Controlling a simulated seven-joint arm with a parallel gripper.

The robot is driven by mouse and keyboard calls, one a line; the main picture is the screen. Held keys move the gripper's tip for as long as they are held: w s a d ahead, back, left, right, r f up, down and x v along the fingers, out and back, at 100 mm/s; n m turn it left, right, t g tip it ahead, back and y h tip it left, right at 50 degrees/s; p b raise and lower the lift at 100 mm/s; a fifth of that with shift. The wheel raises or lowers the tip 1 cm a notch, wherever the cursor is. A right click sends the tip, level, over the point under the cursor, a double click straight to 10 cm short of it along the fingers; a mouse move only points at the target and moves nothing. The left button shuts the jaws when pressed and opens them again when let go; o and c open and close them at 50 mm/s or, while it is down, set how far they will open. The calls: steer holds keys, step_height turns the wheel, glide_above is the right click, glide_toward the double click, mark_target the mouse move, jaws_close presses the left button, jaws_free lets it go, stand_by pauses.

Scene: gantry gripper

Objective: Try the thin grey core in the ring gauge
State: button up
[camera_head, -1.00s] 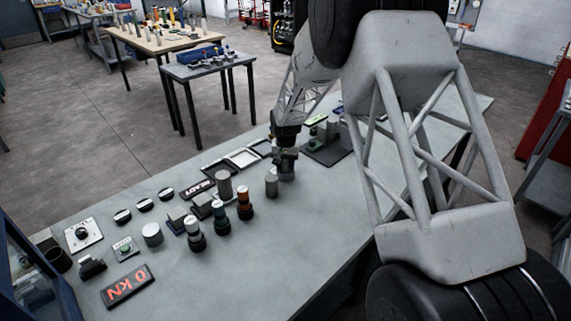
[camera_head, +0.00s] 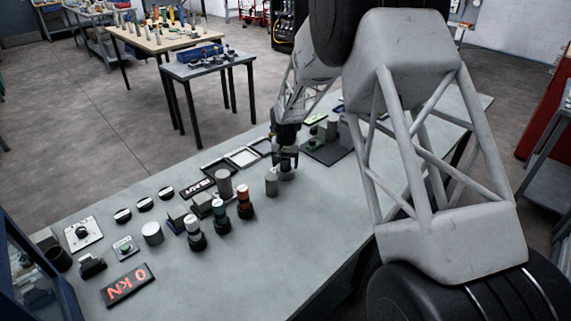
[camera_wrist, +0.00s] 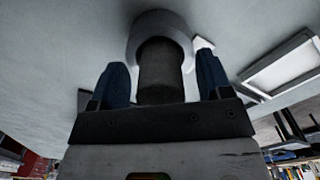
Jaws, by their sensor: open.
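My gripper (camera_head: 287,157) points down at the bench, its two blue fingers apart in the wrist view (camera_wrist: 160,82). A dark grey cylinder, apparently the thin grey core (camera_wrist: 160,72), stands between the fingers, with a gap on either side. Its far end meets a wider, lighter grey ring, apparently the ring gauge (camera_wrist: 182,42). The core looks lined up with the ring; how deep it sits I cannot tell. In the head view the ring (camera_head: 287,175) shows as a pale low shape under my gripper, and the fingers hide most of the core.
A dark plate with blocks (camera_head: 325,150) lies to the right. The front of the bench (camera_head: 300,235) is clear.

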steer(key=shift+r, duration=3.55)
steer(key=shift+s+d+r, duration=0.2)
steer(key=shift+r, duration=0.2)
steer(key=s+d+r+t, duration=0.1)
steer(key=s+d+r, duration=0.5)
steer(key=s+r, duration=0.4)
steer(key=s+d+r, duration=0.6)
steer(key=s+r, duration=0.2)
steer(key=s, duration=0.5)
steer(key=s+d, duration=0.4)
steer(key=s, duration=1.1)
steer(key=s+d+r+n+t, duration=0.1)
steer(key=s+d, duration=0.2)
steer(key=s, duration=1.2)
steer(key=shift+d+r+t, duration=0.15)
steer(key=shift+d+t, duration=0.15)
steer(key=shift+d, duration=0.1)
